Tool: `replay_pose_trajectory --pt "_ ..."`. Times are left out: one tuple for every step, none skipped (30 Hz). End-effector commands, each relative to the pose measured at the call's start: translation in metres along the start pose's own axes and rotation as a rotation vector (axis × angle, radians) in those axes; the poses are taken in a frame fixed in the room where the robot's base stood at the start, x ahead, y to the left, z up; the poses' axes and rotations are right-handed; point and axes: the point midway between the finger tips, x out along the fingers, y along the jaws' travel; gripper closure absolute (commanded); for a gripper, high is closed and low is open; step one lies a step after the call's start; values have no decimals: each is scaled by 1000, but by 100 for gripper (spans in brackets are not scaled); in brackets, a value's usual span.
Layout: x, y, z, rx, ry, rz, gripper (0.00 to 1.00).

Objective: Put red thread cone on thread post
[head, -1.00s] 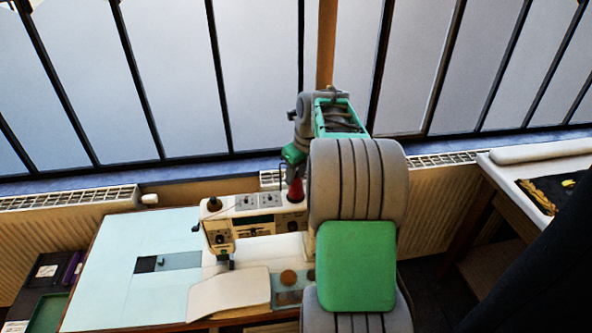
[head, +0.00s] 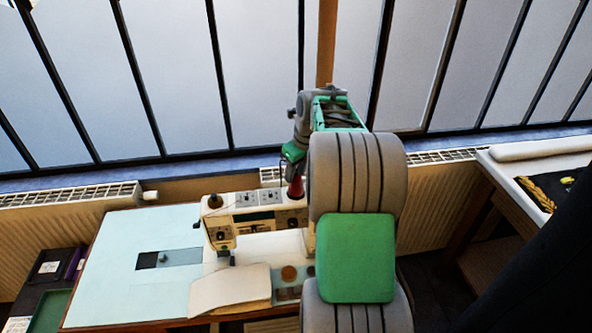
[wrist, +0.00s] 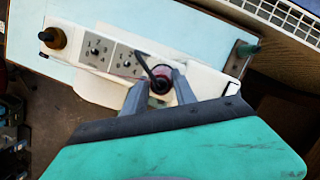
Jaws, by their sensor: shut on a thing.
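The red thread cone (head: 296,188) is at the right part of the cream sewing machine's top, below my gripper (head: 295,173). In the wrist view my gripper (wrist: 160,86) is shut on the red thread cone (wrist: 153,74), with a finger on each side. The cone looks upright, its dark top facing the camera. The thread post is not visible; the cone and fingers cover that spot. I cannot tell whether the cone rests on the machine or hangs just above it.
A brown thread cone (head: 214,201) stands at the left end of the sewing machine (head: 268,224). A thin dark guide rod (wrist: 143,63) reaches beside the red cone. The pale blue table (head: 120,265) is mostly clear on the left. A radiator (head: 70,198) and windows stand behind.

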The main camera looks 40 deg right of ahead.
Motion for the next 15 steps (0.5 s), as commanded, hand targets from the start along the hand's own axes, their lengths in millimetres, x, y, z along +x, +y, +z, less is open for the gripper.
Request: replay_pose_trajectory --pt "0 0 0 0 0 0 100" --pt "0 0 0 0 0 0 100" --pt "0 0 0 0 0 0 100" --pt "0 0 0 0 0 0 100" --pt "0 0 0 0 0 0 100" --pt "0 0 0 0 0 0 100" --pt "0 0 0 0 0 0 100" --pt "0 0 0 0 0 0 100" --pt "0 0 0 0 -1 0 64" --pt "0 0 0 0 -1 0 62" --pt "0 0 0 0 -1 0 59" --pt "0 0 0 0 -1 -1 56" --pt "0 0 0 0 -1 -1 53" --pt "0 0 0 0 -1 -1 51" --pt "0 0 0 0 -1 -1 48"
